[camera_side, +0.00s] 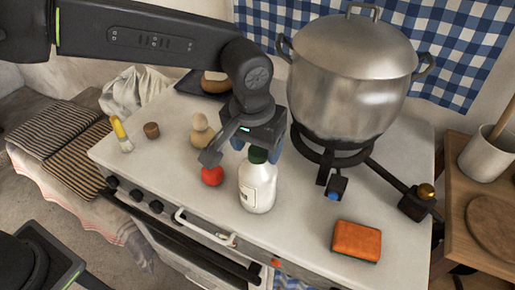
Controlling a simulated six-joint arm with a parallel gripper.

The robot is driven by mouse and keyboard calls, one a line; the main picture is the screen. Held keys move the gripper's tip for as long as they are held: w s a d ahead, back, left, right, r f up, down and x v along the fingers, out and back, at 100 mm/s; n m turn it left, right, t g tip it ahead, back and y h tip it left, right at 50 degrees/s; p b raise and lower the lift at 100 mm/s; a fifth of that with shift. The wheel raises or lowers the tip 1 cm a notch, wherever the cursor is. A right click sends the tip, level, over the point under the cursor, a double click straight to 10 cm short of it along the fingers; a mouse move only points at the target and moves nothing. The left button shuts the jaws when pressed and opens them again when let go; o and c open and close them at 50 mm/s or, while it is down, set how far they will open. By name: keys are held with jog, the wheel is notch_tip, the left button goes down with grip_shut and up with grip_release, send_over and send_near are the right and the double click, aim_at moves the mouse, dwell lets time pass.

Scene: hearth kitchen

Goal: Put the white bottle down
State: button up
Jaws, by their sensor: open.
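The white bottle (257,188) with a dark green cap stands upright on the white stove top, near its front edge. My gripper (240,152) is right above the bottle, around or just behind its cap. The jaws are open. One finger shows to the left of the cap, and part of the other side is hidden. I cannot tell whether a finger touches the cap.
A red ball-like item (212,175) sits close left of the bottle. A large steel pot (345,85) stands behind right on a burner. An orange sponge (356,240) lies front right. A pear-shaped item (201,132), a small brown cup (152,130) and a yellow-handled brush (121,133) are at left.

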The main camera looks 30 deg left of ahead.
notch_tip(320, 180, up, 10)
jog(key=s, duration=0.2)
jog(key=s+a+r, duration=0.1)
jog(key=a+r, duration=0.2)
jog(key=a, duration=0.5)
jog(key=s+a+f+t, duration=0.2)
jog(key=s+a, duration=0.6)
jog(key=a, duration=0.1)
jog(key=s+a+f+t, duration=0.1)
jog(key=s+a+f, duration=0.2)
jog(key=s+a, duration=0.5)
jog(key=shift+a+f+t, duration=0.3)
jog(key=shift+a+t, duration=0.1)
jog(key=shift+a, duration=0.2)
